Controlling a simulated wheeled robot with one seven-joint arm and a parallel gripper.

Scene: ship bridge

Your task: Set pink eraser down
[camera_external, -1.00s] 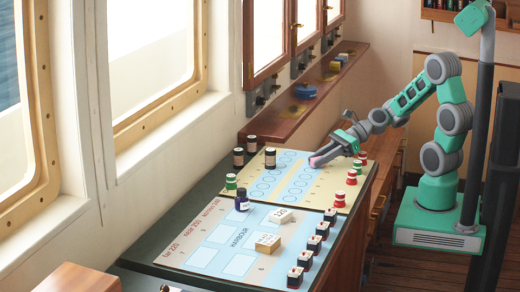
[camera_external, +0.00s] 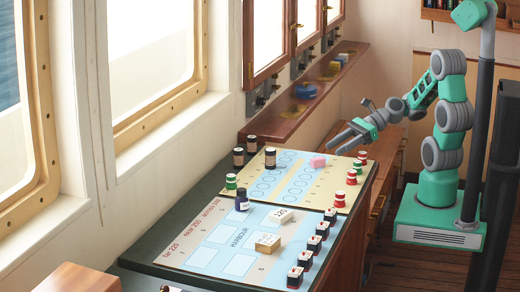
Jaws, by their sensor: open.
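The pink eraser (camera_external: 318,162) lies on the far part of the yellow-bordered board (camera_external: 338,199), near its far edge. My gripper (camera_external: 333,148) is open and empty. It is behind and a little above the eraser, apart from it as far as this view shows. The exact height of my fingers over the board cannot be told.
Red and green-white pieces (camera_external: 351,176) line the board's right edge. Dark bottles (camera_external: 270,157) stand at its left. A wooden ledge (camera_external: 290,122) runs behind.

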